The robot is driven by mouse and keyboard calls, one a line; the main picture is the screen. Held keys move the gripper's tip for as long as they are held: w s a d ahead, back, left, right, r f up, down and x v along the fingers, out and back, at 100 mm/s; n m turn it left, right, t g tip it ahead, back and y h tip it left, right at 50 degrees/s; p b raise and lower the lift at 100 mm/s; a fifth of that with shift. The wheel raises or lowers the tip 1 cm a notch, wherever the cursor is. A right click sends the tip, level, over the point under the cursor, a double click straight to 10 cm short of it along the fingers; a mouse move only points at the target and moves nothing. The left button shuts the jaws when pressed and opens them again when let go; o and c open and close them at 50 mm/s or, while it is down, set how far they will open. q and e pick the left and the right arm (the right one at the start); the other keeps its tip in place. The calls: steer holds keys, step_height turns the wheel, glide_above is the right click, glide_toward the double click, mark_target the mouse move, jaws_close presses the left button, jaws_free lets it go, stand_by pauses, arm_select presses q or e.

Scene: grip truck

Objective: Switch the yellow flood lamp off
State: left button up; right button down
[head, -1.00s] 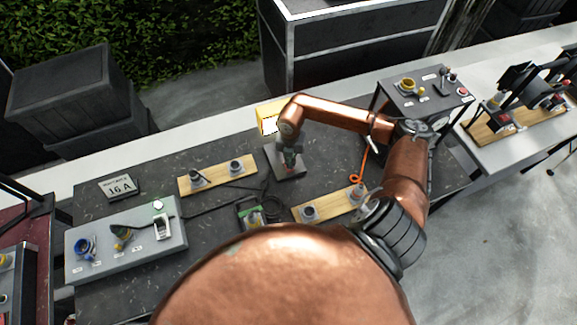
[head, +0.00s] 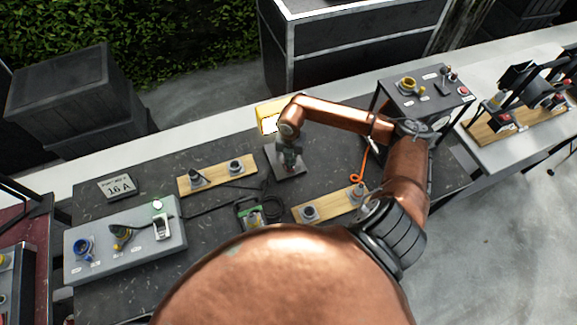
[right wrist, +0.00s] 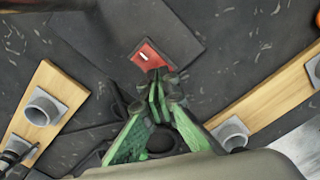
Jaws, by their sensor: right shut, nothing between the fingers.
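The yellow flood lamp (head: 268,122) stands at the back edge of the dark table, its face bright and pale. A dark grey base plate (head: 296,170) lies just in front of it. In the right wrist view a red rocker switch (right wrist: 148,57) with a small white mark sits on the dark plate. My right gripper (right wrist: 159,82) is shut and empty, its green fingertips at the near edge of the switch; I cannot tell whether they touch. In the head view my right gripper (head: 290,165) hangs over the plate and hides the switch. My left gripper is not in view.
Wooden boards with grey sockets lie left (head: 216,174) and right (head: 330,205) of the plate. A grey socket panel (head: 140,245) stands at the left, and a black box (head: 425,92) at the back right. Black cables and an orange cord (head: 364,165) cross the table.

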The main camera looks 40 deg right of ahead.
steer(key=shift+f+b, duration=0.55)
steer(key=shift+f, duration=0.25)
stand_by(0.4)
steer(key=shift+r+p, duration=2.25)
steer(key=shift+r, duration=1.35)
steer(key=shift+f, duration=0.1)
